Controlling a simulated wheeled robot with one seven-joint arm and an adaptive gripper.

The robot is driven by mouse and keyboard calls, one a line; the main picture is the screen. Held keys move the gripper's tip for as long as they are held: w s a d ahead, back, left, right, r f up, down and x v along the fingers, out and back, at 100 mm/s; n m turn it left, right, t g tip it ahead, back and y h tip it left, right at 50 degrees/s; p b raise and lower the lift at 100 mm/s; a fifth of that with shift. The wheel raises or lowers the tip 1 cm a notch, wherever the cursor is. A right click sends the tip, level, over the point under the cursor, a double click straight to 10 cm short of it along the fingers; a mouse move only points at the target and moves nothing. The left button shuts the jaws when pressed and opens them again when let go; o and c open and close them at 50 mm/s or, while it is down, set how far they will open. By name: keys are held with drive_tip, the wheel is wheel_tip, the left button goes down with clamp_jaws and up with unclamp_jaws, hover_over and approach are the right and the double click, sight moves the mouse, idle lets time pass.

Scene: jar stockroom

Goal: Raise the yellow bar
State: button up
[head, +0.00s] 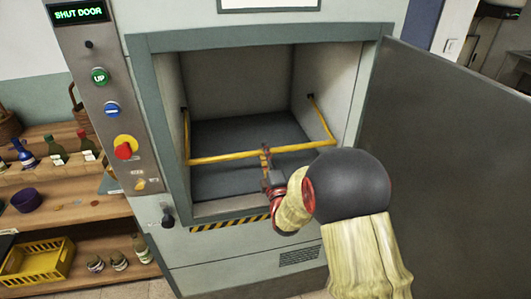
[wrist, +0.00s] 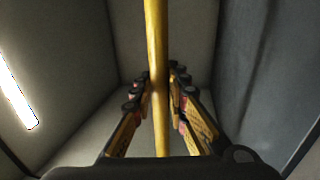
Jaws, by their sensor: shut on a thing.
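The yellow bar (head: 215,158) crosses the opening of the lift compartment (head: 240,85), with its side arms reaching back and up to the two side walls. My gripper (head: 266,158) is at the middle of the bar and shut on it. In the wrist view the yellow bar (wrist: 154,50) runs from top to bottom between the two fingers of my gripper (wrist: 158,85). The fingers hide a little of the bar in the head view.
The grey door (head: 450,140) stands open on the right. The control panel (head: 105,110) on the left has a lit "SHUT DOOR" display (head: 78,12), a green UP button (head: 100,77) and a red knob (head: 124,150). Wooden shelves (head: 75,190) with bottles and a yellow crate (head: 38,262) stand far left.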

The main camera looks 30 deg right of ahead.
clamp_jaws()
drive_tip(key=shift+r, duration=0.15)
drive_tip(key=w+d+r+g+y+p, duration=0.1)
drive_tip(key=w+r+g+p, duration=0.2)
drive_tip(key=r+p, duration=0.7)
drive_tip(key=w+d+r+g+y+p, duration=0.1)
drive_tip(key=w+r+g+p, duration=0.2)
drive_tip(key=r+p, duration=0.6)
drive_tip(key=shift+w+r+g+p, duration=0.35)
drive_tip(key=shift+r+g, duration=0.15)
drive_tip(key=shift+r, duration=2.55)
